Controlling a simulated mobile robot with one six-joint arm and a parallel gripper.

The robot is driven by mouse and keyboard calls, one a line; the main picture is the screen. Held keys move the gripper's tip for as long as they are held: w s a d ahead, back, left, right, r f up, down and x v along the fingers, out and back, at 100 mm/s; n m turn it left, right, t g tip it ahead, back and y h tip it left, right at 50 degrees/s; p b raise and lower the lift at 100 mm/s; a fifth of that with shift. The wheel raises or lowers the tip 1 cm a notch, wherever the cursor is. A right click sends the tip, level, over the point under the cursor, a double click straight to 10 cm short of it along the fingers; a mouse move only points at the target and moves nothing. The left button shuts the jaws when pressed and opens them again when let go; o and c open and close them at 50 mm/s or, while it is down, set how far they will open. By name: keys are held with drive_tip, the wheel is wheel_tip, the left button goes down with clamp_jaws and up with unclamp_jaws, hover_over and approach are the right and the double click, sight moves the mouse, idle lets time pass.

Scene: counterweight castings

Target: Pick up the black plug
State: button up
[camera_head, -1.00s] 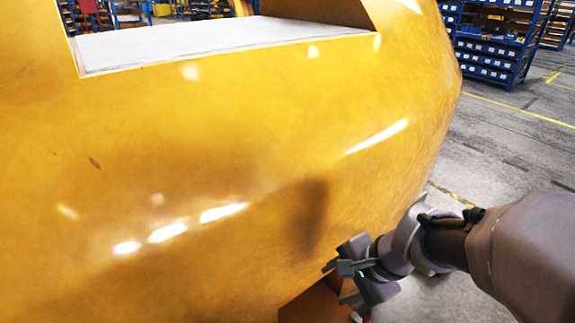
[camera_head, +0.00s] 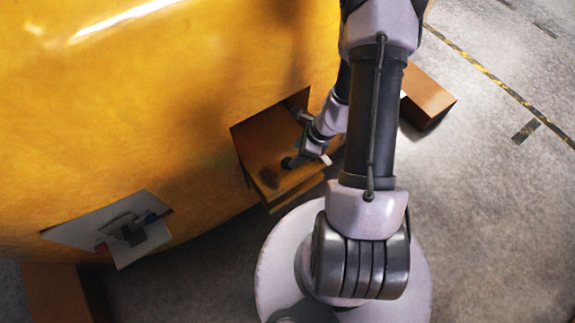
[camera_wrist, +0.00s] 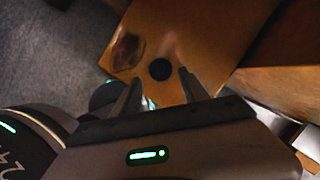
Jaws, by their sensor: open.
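The black plug (camera_wrist: 160,69) is a small round dark disc on a brown-orange surface in the wrist view. In the head view the plug (camera_head: 287,162) shows as a dark spot inside a square recess in the yellow casting, close to my gripper. My gripper (camera_wrist: 160,79) is open, its two fingers pointing towards the plug, one on each side of it in the picture. I cannot tell how much gap is left or whether they touch. In the head view my gripper (camera_head: 305,155) is at the recess's right side.
The yellow casting (camera_head: 140,110) fills the upper left. A dark oval patch (camera_wrist: 127,49) lies left of the plug. The recess (camera_head: 255,140) has edges close around my gripper. A light plate with a black fitting (camera_head: 128,232) is at lower left. A brown block (camera_head: 428,97) stands on the floor.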

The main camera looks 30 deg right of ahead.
sight(288, 160)
drive_tip(key=b+x, duration=0.2)
drive_tip(key=x, duration=0.3)
drive_tip(key=shift+a+f, duration=0.1)
drive_tip(key=shift+a, duration=0.05)
clamp_jaws()
drive_tip(key=shift+r, duration=0.2)
